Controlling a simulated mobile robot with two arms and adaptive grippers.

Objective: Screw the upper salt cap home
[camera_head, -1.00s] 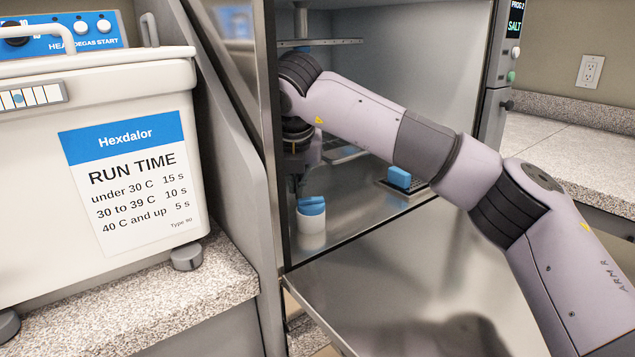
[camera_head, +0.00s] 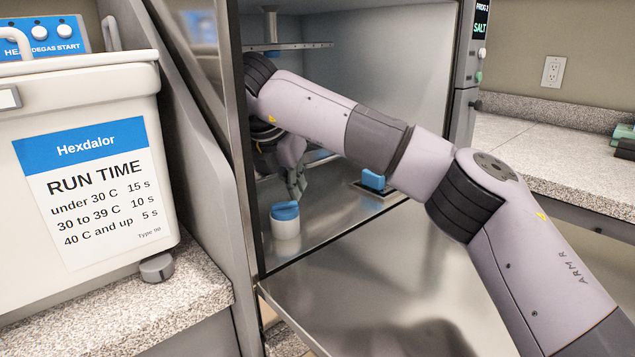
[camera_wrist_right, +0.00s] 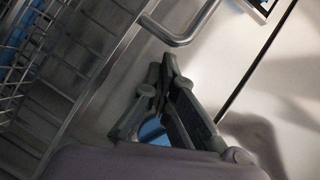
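A blue cap (camera_head: 286,210) with a raised grip sits on a short white neck (camera_head: 285,229) on the chamber floor, near the front left. A second blue cap-like piece (camera_head: 372,180) sits in a dark-edged recess farther right. I cannot tell which is the upper salt cap. My right gripper (camera_head: 297,186) points down just behind and right of the white-necked cap and looks apart from it. In the wrist view its fingers (camera_wrist_right: 167,85) show with a blue patch (camera_wrist_right: 152,131) between their links. My left gripper is not in view.
The steel chamber (camera_head: 405,60) is open, its door (camera_head: 390,280) lowered in front. The left chamber wall is close to the wrist. A white Hexdalor bath (camera_head: 90,170) stands on the left counter.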

